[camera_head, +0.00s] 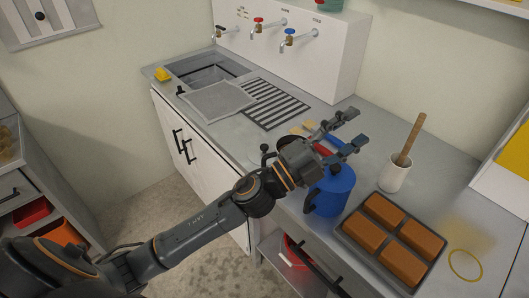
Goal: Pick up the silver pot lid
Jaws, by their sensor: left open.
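My left gripper (353,129) is open, with its fingers spread above the counter and nothing visible between them. It reaches over the counter just behind a blue pot or jug (334,193). I cannot make out a silver pot lid for certain. The gripper and wrist cover part of the counter where a dark round thing, a tan piece (303,127) and something red and blue partly show. My right gripper is not in view.
A tray (391,278) of brown loaves lies at the front right. A white crock (395,176) with a wooden tool stands behind it. The sink (205,72) with a grey board and a striped drainer is at the back left. Taps hang on the back wall.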

